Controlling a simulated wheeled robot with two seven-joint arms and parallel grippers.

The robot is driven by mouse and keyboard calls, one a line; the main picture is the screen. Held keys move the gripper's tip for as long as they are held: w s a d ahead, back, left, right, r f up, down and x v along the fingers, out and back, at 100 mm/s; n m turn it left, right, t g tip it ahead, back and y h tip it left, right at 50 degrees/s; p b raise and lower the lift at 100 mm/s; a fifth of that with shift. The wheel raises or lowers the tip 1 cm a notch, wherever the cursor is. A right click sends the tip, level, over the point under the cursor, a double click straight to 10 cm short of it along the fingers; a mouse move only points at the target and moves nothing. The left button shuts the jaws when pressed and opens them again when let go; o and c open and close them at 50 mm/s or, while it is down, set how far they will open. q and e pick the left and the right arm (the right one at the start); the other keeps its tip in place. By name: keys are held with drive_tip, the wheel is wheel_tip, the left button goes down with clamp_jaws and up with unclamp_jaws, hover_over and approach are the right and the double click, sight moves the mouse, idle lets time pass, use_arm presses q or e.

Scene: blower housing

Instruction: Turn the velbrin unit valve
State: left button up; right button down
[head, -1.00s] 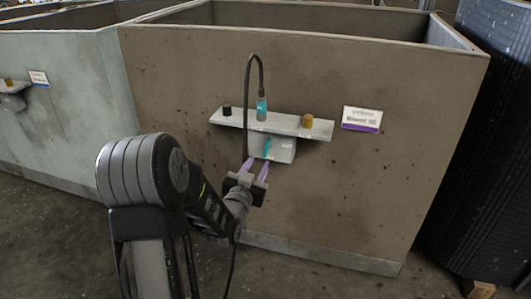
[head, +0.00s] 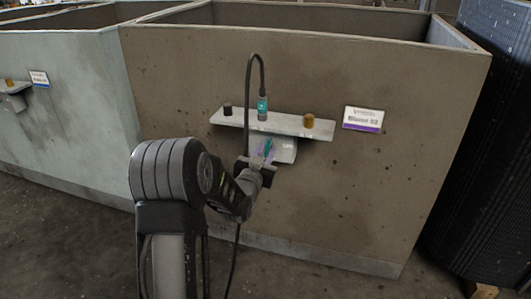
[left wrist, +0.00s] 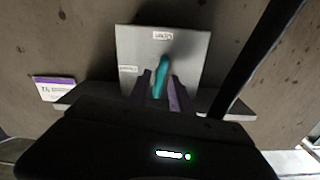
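The valve is a teal lever handle (head: 268,147) on the front of a pale grey box (head: 287,152) under a shelf on the brown tank wall. In the left wrist view the teal handle (left wrist: 163,70) stands tilted slightly right of upright on the box face (left wrist: 192,50). My left gripper (head: 264,151) is at the box. Its two purple fingers (left wrist: 160,78) are open, one on each side of the handle, with small gaps visible. The gripper hides part of the box in the head view. My right gripper is not in view.
The grey shelf (head: 282,124) above carries a black knob (head: 227,111), a teal-banded fitting with a black hose (head: 262,106) and an amber cap (head: 309,121). A white and purple sign (head: 362,119) is to the right. A dark ribbed tank (head: 484,150) stands farther right.

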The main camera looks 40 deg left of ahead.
use_arm(q)
clamp_jaws()
drive_tip(key=shift+m+b, duration=0.3)
drive_tip(key=shift+m, duration=0.1)
drive_tip(key=shift+f+m+b, duration=0.15)
drive_tip(key=shift+m+b, duration=0.6)
drive_tip(key=shift+m, duration=0.45)
drive_tip(key=m+b, duration=0.1)
drive_tip(key=m, duration=0.2)
drive_tip(key=shift+d+m, duration=0.1)
drive_tip(key=shift+m, duration=0.2)
drive_tip(key=m+b, duration=0.1)
drive_tip(key=m, duration=0.3)
drive_tip(key=shift+m, duration=0.3)
drive_tip(key=m, duration=0.4)
drive_tip(key=shift+m+b, duration=0.4)
drive_tip(key=shift+o, duration=1.2)
unclamp_jaws()
